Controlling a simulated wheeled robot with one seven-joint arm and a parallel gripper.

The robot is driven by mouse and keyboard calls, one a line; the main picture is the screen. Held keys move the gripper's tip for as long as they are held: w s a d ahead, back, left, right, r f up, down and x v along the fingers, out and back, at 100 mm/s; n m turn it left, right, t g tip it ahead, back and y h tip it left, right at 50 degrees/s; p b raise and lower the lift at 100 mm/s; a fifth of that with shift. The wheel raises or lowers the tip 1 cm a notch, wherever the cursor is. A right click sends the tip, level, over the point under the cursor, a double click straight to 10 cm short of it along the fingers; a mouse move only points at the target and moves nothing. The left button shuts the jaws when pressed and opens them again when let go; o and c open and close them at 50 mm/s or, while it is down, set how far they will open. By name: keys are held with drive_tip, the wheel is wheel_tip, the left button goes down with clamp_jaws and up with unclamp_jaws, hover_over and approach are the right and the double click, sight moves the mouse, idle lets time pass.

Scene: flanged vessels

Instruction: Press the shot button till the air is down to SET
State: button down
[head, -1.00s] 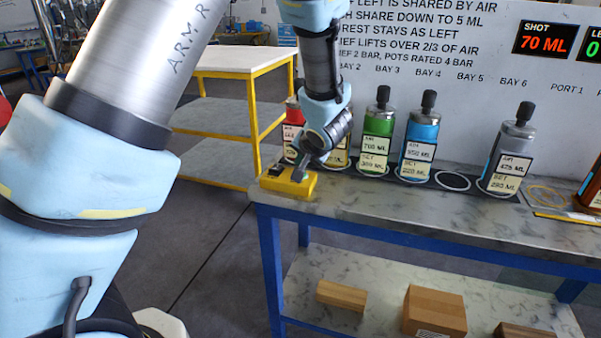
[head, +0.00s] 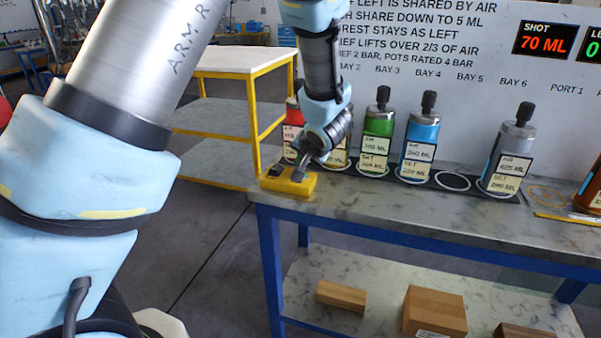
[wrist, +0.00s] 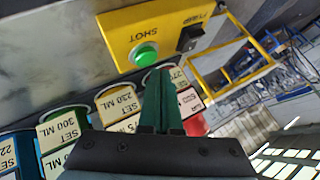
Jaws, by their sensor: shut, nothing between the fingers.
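A yellow box (head: 289,182) sits at the bench's left end. In the wrist view it carries a green SHOT button (wrist: 145,54) and a black switch (wrist: 190,38). My gripper (wrist: 163,74) is shut and empty, its tips just beside the button; I cannot tell whether they touch. It also shows over the box in the head view (head: 299,174). Behind stand red (head: 293,132), green (head: 377,136), blue (head: 418,140) and grey (head: 511,150) vessels with AIR and SET labels; a yellow-labelled one is partly hidden. The SHOT display (head: 544,40) reads 70 ML.
An empty ring (head: 453,181) lies between the blue and grey vessels. The bench front (head: 400,212) is clear. A yellow-framed table (head: 238,62) stands behind at left.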

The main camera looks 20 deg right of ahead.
drive_tip(key=shift+f, duration=0.1)
idle(0.5)
drive_tip(key=shift+f, duration=0.3)
drive_tip(key=shift+f, duration=0.5)
idle(0.6)
drive_tip(key=shift+r, duration=0.1)
drive_tip(key=shift+r+p, duration=0.85)
drive_tip(key=shift+p, duration=0.5)
wheel_tip(320, 180, up, 5)
drive_tip(key=p, duration=0.6)
